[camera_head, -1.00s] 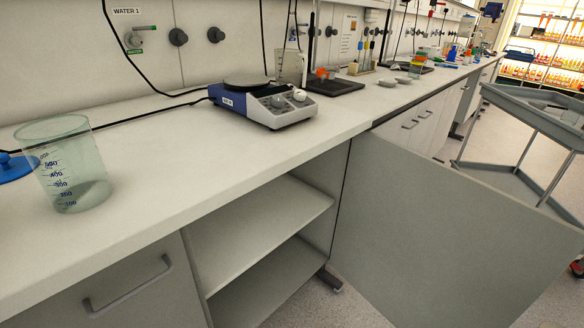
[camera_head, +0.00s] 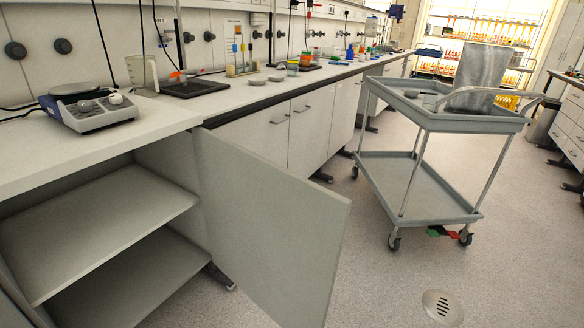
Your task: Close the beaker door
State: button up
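The cabinet door (camera_head: 265,225) is a flat grey panel under the bench. It stands wide open, swung out to the right from its hinge edge beside the opening. The cabinet (camera_head: 110,225) behind it shows one middle shelf and a lower floor, both bare in the part that I see. No handle shows on the side of the door facing me. My gripper is not in view. A clear beaker (camera_head: 142,72) stands on the bench behind the hotplate.
A hotplate stirrer (camera_head: 88,108) stands on the bench above the cabinet. A grey two-tier trolley (camera_head: 430,180) holding a grey box-like object (camera_head: 480,75) stands to the right. Speckled floor (camera_head: 390,285) is free between door and trolley. A round drain (camera_head: 443,306) lies at lower right.

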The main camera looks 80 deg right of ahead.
aim_at(279, 235)
jog(key=k+l, duration=0.15)
jog(key=l, duration=0.25)
jog(key=k+l, duration=0.2)
jog(key=l, duration=0.15)
jog(key=k+l, duration=0.15)
jog(key=l, duration=0.25)
jog(key=k+l, duration=0.15)
jog(key=l, duration=0.25)
jog(key=k+l, duration=0.2)
jog(key=l, duration=1.5)
